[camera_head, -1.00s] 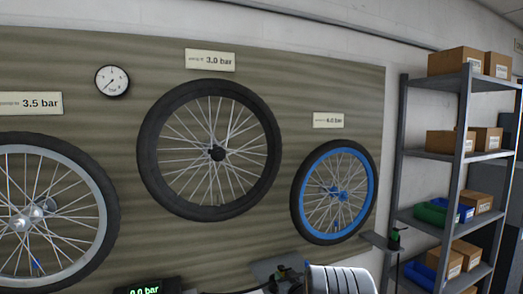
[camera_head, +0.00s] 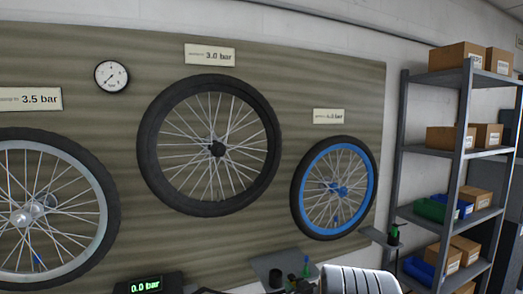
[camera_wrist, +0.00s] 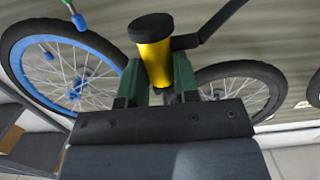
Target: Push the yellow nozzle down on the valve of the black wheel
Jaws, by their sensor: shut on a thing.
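The black wheel (camera_head: 217,149) hangs on the wall panel in the middle of the head view, under a 3.0 bar sign. I cannot make out its valve. In the wrist view, my gripper (camera_wrist: 158,80) is shut on the yellow nozzle (camera_wrist: 153,62), which has a black end and sits between green fingers. A dark-tyred wheel (camera_wrist: 240,69), seemingly the black one, shows behind and to the right of the nozzle; the nozzle looks apart from it. My gripper and the nozzle do not show in the head view.
The blue-rimmed wheel (camera_head: 334,188) hangs to the right, also at left in the wrist view (camera_wrist: 66,77). A grey-rimmed wheel (camera_head: 84,215) hangs left. A display (camera_head: 146,286) reads 0.0 bar. A small ledge (camera_head: 268,266) and a loaded shelf rack (camera_head: 464,120) stand right.

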